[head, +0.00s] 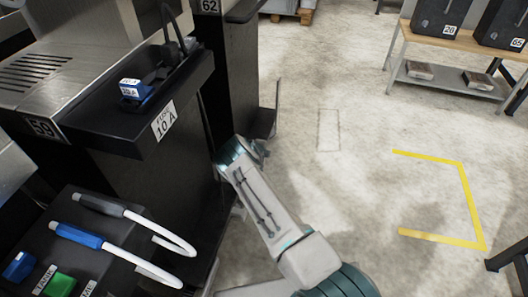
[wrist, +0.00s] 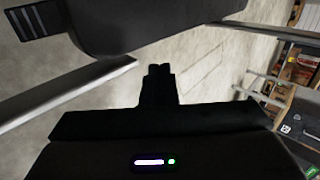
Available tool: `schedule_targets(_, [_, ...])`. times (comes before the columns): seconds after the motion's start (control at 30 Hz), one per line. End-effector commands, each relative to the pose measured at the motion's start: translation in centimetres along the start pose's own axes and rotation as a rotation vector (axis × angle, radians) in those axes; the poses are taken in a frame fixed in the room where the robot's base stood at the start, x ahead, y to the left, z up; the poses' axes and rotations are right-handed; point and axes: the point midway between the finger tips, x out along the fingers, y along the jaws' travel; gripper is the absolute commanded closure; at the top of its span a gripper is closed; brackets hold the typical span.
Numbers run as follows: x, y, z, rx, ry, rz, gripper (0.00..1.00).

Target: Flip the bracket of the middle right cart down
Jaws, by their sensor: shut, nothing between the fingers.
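I cannot make out the middle right cart or its bracket for certain in either view. In the wrist view a dark rounded panel (wrist: 150,22) crosses the top, and a pale grey bar (wrist: 65,92) slants in from the left, ending near the fingertips. I cannot tell whether either belongs to the cart. My gripper (wrist: 160,70) is shut and empty in the wrist view, with floor beyond its tips. In the head view my arm's end is low beside the dark front of the dispenser row; the fingertips cannot be made out there.
Below left, a black panel (head: 85,222) carries grey and blue handles with white hoops. A wooden table (head: 455,40) with black cases stands back right. Floor with yellow tape (head: 465,195) lies clear.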

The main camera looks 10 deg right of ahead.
Motion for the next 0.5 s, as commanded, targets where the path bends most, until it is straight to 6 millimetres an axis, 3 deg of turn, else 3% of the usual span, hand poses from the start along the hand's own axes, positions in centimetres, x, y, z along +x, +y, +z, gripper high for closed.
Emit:
schedule_targets(0.3, [-5.1,-5.0,0.2,0.001,-0.003,-0.005,1.0])
schedule_targets(0.5, [-7.2,-7.0,0.2,-0.001,-0.002,-0.005,1.0])
